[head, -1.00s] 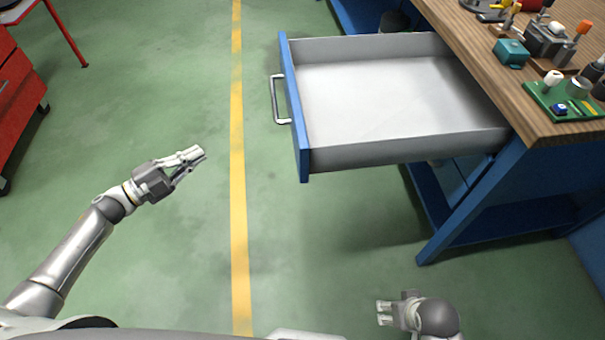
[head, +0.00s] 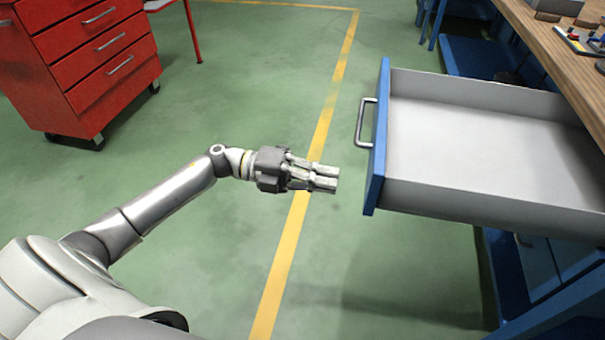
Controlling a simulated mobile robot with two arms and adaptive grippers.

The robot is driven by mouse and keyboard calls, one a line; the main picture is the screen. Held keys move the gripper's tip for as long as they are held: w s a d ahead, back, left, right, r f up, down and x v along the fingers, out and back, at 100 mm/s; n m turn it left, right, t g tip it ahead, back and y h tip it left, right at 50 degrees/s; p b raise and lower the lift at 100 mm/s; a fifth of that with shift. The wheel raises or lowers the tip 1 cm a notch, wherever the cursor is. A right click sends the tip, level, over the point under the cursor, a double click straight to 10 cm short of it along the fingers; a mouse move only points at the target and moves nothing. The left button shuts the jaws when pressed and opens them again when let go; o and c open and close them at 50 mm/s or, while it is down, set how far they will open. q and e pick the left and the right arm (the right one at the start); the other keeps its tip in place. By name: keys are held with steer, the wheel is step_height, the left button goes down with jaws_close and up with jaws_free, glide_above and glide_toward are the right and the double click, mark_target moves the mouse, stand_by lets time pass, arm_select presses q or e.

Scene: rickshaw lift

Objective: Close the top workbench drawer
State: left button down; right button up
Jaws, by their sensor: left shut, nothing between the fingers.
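The top workbench drawer (head: 480,150) is pulled far out from the workbench (head: 560,38) at the right, and it looks empty. Its blue front panel (head: 377,140) faces left and carries a grey metal bar handle (head: 364,123). My left gripper (head: 326,178) is shut and empty. It points right at the drawer front, a short gap to the left of the panel and a little lower in the picture than the handle, not touching it. My right gripper is out of view.
A red drawer cabinet on casters (head: 85,60) stands at the upper left. A yellow line (head: 285,255) runs along the green floor under my left gripper. Small items (head: 580,40) lie on the bench top. Floor left of the drawer is clear.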

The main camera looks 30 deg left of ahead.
mark_target(368, 187)
arm_select(q)
steer(key=shift+x, duration=2.8)
